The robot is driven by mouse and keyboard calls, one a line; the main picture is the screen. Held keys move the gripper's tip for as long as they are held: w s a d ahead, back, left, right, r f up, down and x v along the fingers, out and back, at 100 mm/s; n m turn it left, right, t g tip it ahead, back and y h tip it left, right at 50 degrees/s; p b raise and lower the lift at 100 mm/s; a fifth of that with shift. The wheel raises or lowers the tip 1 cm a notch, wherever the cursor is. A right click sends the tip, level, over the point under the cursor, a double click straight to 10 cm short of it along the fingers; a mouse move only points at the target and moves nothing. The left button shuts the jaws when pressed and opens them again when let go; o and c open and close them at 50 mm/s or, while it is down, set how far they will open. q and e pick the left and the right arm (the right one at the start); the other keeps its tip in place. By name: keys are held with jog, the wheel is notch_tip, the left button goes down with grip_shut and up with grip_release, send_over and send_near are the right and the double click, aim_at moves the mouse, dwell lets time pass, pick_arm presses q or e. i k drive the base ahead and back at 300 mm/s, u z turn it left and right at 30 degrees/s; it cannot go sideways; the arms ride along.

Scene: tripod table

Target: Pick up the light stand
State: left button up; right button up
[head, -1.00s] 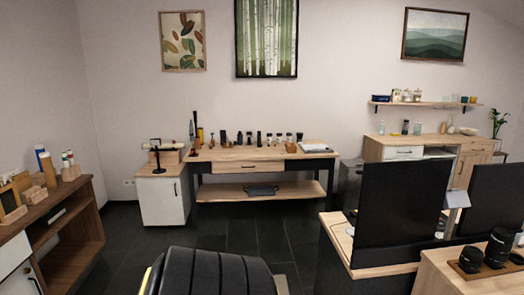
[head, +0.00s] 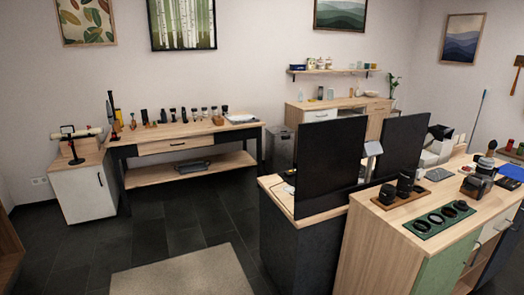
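A black stand (head: 74,147) with a round foot, an upright post and a pale horizontal bar on top stands upright on the white cabinet (head: 80,190) at the left of the head view. A small pale panel (head: 373,149) shows between the two dark screens on the desk; its support is mostly hidden. I cannot tell for certain which of these is the light stand. Neither of my grippers is in view.
A long wooden workbench (head: 190,131) with several small dark items is by the wall. A desk with dark screens (head: 330,165) and a counter with lenses (head: 390,194) fill the right. Dark floor (head: 190,232) and a beige mat (head: 190,273) lie clear in front.

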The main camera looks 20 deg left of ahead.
aim_at(76, 162)
jog(key=u, duration=1.05)
jog(key=i, duration=1.05)
jog(key=u, duration=1.45)
jog(key=i, duration=3.3)
jog(key=z, duration=0.4)
